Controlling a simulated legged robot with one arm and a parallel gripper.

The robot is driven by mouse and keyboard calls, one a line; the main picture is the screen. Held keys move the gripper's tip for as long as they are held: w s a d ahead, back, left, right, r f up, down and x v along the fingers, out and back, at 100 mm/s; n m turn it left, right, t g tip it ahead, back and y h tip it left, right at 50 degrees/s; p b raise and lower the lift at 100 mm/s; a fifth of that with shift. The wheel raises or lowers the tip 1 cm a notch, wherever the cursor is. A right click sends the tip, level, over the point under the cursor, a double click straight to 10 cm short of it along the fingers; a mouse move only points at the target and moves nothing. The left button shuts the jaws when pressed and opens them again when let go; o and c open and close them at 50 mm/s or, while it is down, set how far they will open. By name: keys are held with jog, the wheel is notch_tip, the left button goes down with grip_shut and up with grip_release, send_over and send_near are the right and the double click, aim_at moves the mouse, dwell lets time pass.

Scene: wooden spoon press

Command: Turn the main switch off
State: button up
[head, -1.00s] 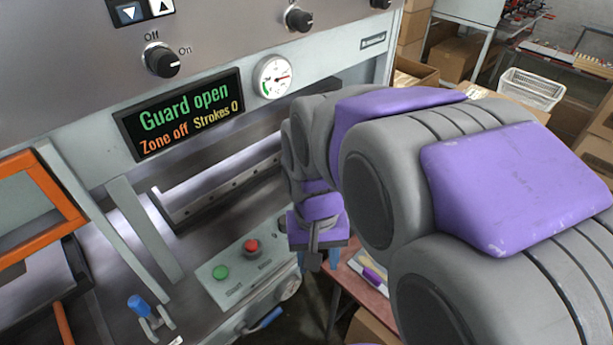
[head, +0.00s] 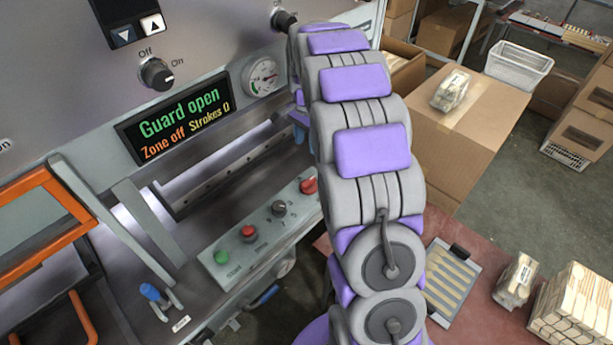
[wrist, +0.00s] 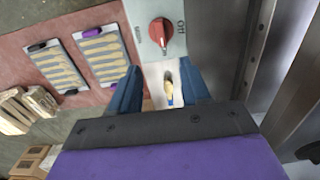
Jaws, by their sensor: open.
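The main switch is a red rotary knob (wrist: 160,32) on a pale grey panel, at the top of the wrist view. The word OFF is printed to its right; the other lettering is too small to read surely. A red knob (head: 309,186) at the right end of the control strip in the head view looks like the same switch. My gripper (wrist: 160,88) is open, its two blue fingers apart and below the knob in the wrist view, not around it. In the head view my arm hides most of the gripper; a bit of blue finger shows.
The control strip (head: 232,243) also carries a green button (head: 222,256), a red button (head: 248,232) and a black knob (head: 279,208). A display (head: 180,115) reads Guard open, Zone off, Strokes 0. A red table (head: 480,260) holds spoon trays and bundles.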

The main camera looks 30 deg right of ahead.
aim_at(307, 182)
notch_tip(307, 182, down, 18)
jog(key=shift+r+b, duration=0.25)
jog(key=shift+b, duration=0.95)
jog(key=shift+c, duration=0.5)
grip_shut()
